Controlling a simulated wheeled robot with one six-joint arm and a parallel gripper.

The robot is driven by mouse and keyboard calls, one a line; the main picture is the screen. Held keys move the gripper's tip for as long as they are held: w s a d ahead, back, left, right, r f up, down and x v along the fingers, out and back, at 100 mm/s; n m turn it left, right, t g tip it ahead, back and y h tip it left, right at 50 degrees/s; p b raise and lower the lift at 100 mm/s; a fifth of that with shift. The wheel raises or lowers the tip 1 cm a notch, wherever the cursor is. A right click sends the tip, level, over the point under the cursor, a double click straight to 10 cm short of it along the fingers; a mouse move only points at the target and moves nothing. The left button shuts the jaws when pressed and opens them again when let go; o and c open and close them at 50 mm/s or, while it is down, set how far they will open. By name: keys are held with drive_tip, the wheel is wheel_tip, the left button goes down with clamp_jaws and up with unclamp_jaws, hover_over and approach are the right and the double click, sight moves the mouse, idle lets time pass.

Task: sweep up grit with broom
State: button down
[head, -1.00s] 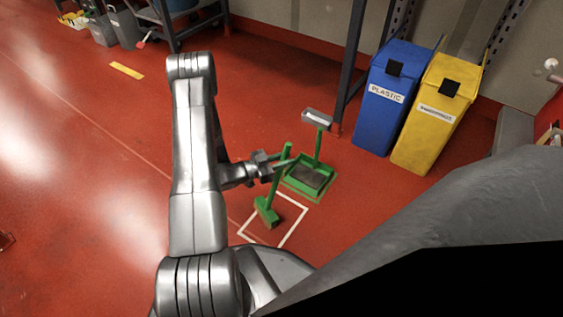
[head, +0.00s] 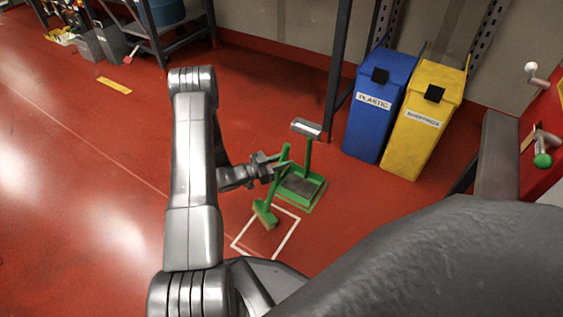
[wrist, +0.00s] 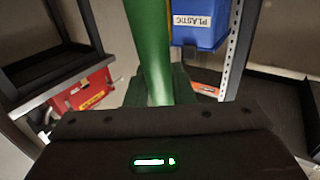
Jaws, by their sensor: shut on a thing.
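A green broom (head: 265,214) stands slightly tilted, its head at the floor inside the upper part of a white outlined square (head: 237,246). My gripper (head: 281,166) is shut on its green handle; the handle also fills the middle of the wrist view (wrist: 151,50), between my fingers. A green long-handled dustpan (head: 318,181) stands just behind and right of the broom, on a green floor outline. Its upright handle carries a grey top piece. I cannot make out any grit on the floor or in the pan.
A blue bin (head: 372,125) labelled PLASTIC and a yellow bin (head: 415,143) stand by the wall at right. A dark metal rack post (head: 338,70) rises behind the dustpan. A shelf (head: 160,35) and small grey containers (head: 107,42) are at back left. Open red floor lies left.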

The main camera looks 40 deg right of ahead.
sight(283, 154)
drive_tip(key=shift+r, duration=0.1)
drive_tip(key=shift+r+p, duration=0.85)
drive_tip(key=shift+r, duration=0.55)
drive_tip(key=shift+r+p, duration=1.65)
drive_tip(key=shift+r, duration=1.4)
